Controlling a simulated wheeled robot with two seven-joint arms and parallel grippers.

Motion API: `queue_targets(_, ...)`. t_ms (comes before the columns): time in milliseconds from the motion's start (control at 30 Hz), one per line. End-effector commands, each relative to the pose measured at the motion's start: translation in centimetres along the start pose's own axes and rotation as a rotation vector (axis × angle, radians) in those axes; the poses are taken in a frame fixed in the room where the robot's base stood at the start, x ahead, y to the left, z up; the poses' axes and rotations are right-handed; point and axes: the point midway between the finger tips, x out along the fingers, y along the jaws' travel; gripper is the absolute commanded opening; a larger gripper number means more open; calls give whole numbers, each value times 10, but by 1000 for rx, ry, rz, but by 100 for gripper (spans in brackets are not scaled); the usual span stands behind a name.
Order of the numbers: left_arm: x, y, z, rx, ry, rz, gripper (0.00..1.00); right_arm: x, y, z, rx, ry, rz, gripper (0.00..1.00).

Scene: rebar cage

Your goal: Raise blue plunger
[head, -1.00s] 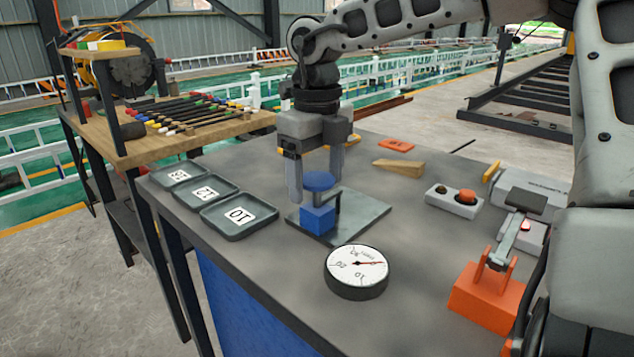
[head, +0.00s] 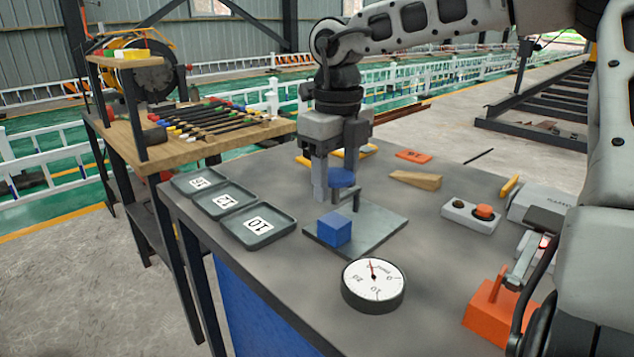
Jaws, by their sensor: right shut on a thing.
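The blue plunger (head: 341,177) shows as a round blue disc above a metal plate (head: 382,228) on the grey table. My right gripper (head: 338,186) points down and is shut on the blue plunger, with a finger on either side. A blue block (head: 334,229) sits on the plate below and in front of the disc, with a clear gap between them. A dark bracket (head: 356,200) stands by the disc. The fingers partly hide the disc's far side. My left gripper is not in view.
A round dial gauge (head: 373,285) stands at the table's front, its needle pointing up. Several numbered trays (head: 258,226) lie at left. A wooden wedge (head: 415,180), a button box (head: 470,216) and an orange-based lever (head: 492,306) stand to the right.

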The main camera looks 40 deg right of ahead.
Motion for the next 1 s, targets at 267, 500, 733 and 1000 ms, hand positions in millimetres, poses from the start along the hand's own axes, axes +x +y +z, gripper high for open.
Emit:
queue_targets(267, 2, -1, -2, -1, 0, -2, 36, -8, -7, -6, 15, -8, -2, 8)
queue_targets(500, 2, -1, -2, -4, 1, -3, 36, -8, -6, -4, 13, -9, -2, 71)
queue_targets(733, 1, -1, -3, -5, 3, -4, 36, -7, -5, -5, 12, -5, 0, 71)
queue_targets(1000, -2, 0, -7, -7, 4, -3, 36, -44, -6, -4, 13, -10, -2, 71)
